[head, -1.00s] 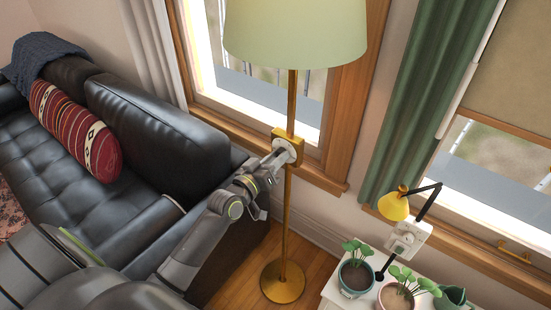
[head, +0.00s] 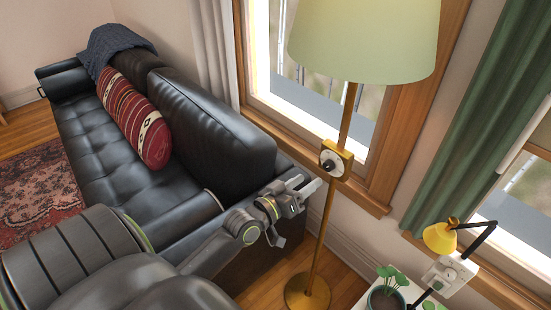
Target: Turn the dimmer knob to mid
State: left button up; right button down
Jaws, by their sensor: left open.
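The dimmer knob (head: 329,165) is a dark round knob on a pale dial. It sits on a brass box (head: 341,159) on the pole of a floor lamp (head: 365,38) with a pale green shade. My left gripper (head: 314,187) is open and empty, just left of and a little below the knob, apart from it in the picture. The knob is in plain view. My right gripper does not show.
A black leather sofa (head: 140,178) with a red patterned bolster (head: 134,117) fills the left. At the lower right are a white side table (head: 366,299), a potted plant (head: 385,298) and a yellow desk lamp (head: 440,237). A window stands behind the lamp pole.

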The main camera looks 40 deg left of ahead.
pick_arm(q)
jog(key=s+a, duration=0.1)
jog(key=s, duration=0.9)
jog(key=shift+s+a+b, duration=0.15)
jog(key=shift+a+b, duration=0.05)
jog(key=shift+b, duration=0.2)
jog(key=s+a+f+g+y, duration=0.1)
jog(key=s+a+f+g, duration=0.15)
jog(key=f, duration=0.85)
jog(key=s+a+f+g+y, duration=0.2)
jog(key=f+g, duration=0.1)
jog(key=f, duration=0.8)
jog(key=s+a+f+g+y, duration=0.1)
jog(key=s+a+f+g, duration=0.15)
jog(key=f, duration=0.85)
jog(key=s+d+f+m+g, duration=0.1)
jog(key=s+d+f+g, duration=0.2)
jog(key=s+f, duration=0.7)
jog(key=s+d+f+m+g, duration=0.2)
jog(key=s+d+f+g, duration=0.2)
jog(key=s+f, duration=0.6)
jog(key=s+g, duration=0.1)
jog(key=s, duration=0.3)
jog(key=shift+s+d+m+g, duration=0.25)
jog(key=shift+s+m+g, duration=0.05)
jog(key=shift+s, duration=0.1)
